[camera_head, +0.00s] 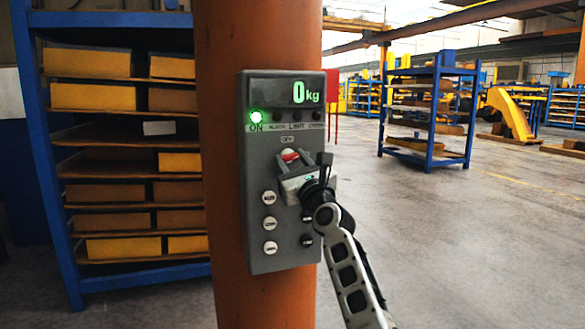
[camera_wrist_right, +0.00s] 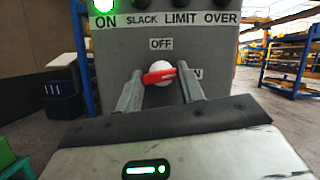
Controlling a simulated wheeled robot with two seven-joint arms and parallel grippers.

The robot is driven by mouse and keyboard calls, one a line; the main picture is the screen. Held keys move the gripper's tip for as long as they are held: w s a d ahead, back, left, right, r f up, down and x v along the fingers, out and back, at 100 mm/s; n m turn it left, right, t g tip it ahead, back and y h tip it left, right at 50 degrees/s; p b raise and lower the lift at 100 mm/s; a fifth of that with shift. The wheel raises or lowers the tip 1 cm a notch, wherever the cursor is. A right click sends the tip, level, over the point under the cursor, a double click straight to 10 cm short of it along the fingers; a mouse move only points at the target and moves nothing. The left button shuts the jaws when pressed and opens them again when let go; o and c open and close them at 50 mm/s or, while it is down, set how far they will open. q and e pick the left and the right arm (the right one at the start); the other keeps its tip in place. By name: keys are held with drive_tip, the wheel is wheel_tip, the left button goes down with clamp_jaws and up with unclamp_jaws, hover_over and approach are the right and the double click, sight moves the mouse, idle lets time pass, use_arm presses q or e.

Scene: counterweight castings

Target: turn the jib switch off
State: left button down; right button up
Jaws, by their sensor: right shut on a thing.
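The jib switch (camera_wrist_right: 160,74) is a white round knob with a red bar across it, on a grey control box (camera_head: 258,170). The bar lies nearly level, its right end towards a label at the right of which only an "N" shows. An "OFF" label (camera_wrist_right: 161,44) sits above the knob. My right gripper (camera_head: 289,163) reaches the switch from below right. In the wrist view its two fingers stand either side of the knob, shut on the red bar. The green ON lamp (camera_head: 256,117) is lit and the display (camera_head: 305,94) reads 0 kg. My left gripper is out of view.
The box is fixed to an orange column (camera_head: 225,40). White and dark buttons (camera_head: 269,197) sit below the switch, close to my right gripper. A blue rack with yellow and brown bins (camera_head: 95,95) stands at left. The floor at right (camera_head: 480,240) is clear.

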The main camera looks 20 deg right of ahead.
drive_tip(key=shift+d+f+n+y, duration=0.1)
drive_tip(key=shift+n+y, duration=0.3)
drive_tip(key=shift+n, duration=0.4)
drive_tip(key=n+y, duration=0.1)
drive_tip(key=n, duration=0.2)
drive_tip(key=n+g+y+b, duration=0.1)
drive_tip(key=n, duration=0.1)
drive_tip(key=n+g+y, duration=0.1)
drive_tip(key=n, duration=0.2)
drive_tip(key=shift+d+r+n, duration=0.15)
drive_tip(key=shift+r+n, duration=0.15)
drive_tip(key=shift+r+n+g+y, duration=0.1)
drive_tip(key=shift+n+g+y, duration=0.4)
drive_tip(key=shift+n, duration=0.6)
drive_tip(key=n+g+p, duration=0.1)
drive_tip(key=n, duration=0.1)
drive_tip(key=shift+r+n+p, duration=0.1)
drive_tip(key=shift+n+p, duration=0.3)
drive_tip(key=n+g+p, duration=0.1)
drive_tip(key=n+p, duration=0.1)
drive_tip(key=shift+n, duration=0.4)
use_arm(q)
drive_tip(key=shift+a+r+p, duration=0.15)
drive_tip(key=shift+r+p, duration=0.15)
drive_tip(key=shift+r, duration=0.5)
use_arm(e)
drive_tip(key=shift+n+g, duration=0.4)
drive_tip(key=shift+n, duration=0.1)
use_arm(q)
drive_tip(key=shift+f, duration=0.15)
